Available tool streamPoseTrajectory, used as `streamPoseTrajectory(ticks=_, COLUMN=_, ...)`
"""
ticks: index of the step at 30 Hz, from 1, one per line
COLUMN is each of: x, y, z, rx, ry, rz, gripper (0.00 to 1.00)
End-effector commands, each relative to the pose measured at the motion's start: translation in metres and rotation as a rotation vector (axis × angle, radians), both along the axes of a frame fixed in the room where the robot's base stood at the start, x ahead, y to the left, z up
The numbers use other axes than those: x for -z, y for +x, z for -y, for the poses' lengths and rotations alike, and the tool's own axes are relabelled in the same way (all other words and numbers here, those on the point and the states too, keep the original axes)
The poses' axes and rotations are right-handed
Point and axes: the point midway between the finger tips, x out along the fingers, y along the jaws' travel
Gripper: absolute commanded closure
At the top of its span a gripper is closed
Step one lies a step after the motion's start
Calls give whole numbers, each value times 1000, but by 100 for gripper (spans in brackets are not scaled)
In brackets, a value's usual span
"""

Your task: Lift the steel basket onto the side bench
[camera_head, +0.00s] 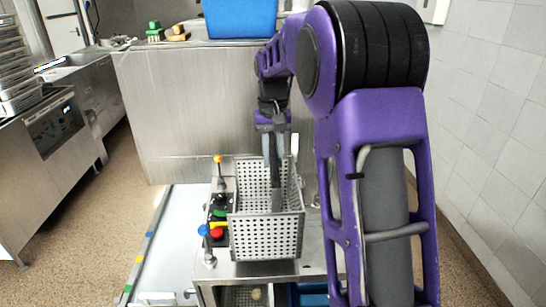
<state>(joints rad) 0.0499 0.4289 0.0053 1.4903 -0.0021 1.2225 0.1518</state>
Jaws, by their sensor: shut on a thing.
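The steel basket (265,237), a perforated box with an open top, is in the middle of the head view, at or just above a steel-topped unit (235,269); I cannot tell whether it touches. My gripper (277,205) points down from above, with its fingers reaching into the basket's opening. It is shut on the basket; the exact grip point is hard to see. A tall steel bench (180,105) stands behind the basket. Another steel bench (40,150) runs along the left. I cannot tell which is the side bench.
Lever knobs, orange (217,159) and blue (203,230), rise left of the basket. A tiled wall (490,120) bounds the right. Floor at left is clear.

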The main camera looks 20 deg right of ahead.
Motion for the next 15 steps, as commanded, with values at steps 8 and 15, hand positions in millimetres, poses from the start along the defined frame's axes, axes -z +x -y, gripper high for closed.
streamPoseTrajectory(ticks=8, x=3, y=-1, z=0, rx=0, ry=0, rz=3, gripper=100)
streamPoseTrajectory(ticks=15, x=11, y=-1, z=0, rx=0, ry=0, rz=3, gripper=100)
